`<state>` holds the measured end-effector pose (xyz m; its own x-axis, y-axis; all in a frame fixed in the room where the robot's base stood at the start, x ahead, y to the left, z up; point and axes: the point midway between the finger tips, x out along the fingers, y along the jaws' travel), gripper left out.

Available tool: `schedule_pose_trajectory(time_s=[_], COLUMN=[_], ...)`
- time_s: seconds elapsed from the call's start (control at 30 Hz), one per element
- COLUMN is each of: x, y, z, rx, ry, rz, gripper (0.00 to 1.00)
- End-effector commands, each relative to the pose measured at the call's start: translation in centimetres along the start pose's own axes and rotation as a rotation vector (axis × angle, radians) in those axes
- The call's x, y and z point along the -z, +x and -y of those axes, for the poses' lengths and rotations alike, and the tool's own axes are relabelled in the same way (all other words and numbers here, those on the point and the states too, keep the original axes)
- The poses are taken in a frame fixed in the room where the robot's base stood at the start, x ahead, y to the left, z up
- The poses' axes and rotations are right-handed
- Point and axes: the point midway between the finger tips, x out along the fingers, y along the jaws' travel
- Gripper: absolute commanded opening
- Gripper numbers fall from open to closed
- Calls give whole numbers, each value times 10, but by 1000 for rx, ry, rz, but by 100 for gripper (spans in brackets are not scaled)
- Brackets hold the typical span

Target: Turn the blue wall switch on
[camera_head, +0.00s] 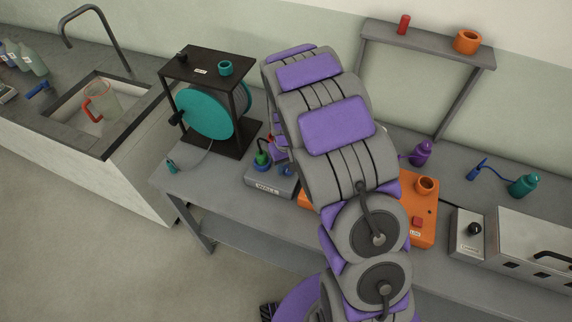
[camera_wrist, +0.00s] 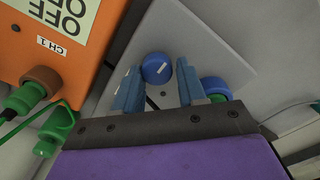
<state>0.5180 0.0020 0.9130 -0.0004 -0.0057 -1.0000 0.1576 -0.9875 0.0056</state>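In the wrist view a round blue knob (camera_wrist: 157,68) with a white mark sits on a grey box face (camera_wrist: 205,45). I take it for the blue switch. My gripper (camera_wrist: 157,80) is open, its two blue-grey fingers on either side of the knob in the picture; I see no clear contact. In the head view the grey box (camera_head: 270,187), with a label that seems to begin "WALL", stands on the bench left of my arm. My gripper (camera_head: 280,154) shows only in part there, close above the box; my arm hides the rest.
An orange box (camera_wrist: 30,45) marked "CH 1" with green plugs and a cable is at left in the wrist view. A teal reel (camera_head: 206,113) in a dark frame stands left of the grey box.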

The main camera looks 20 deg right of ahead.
Motion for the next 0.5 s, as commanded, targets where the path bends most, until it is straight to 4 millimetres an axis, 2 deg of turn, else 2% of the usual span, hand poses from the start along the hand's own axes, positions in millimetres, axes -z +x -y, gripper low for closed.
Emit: schedule_pose_trajectory(time_s=[0.03,0.23,0.5], x=[0,0,0], y=[0,0,-1], z=[2,2,1], rx=[3,3,3], ry=[1,1,30], rz=[0,0,1], gripper=[23,4,4])
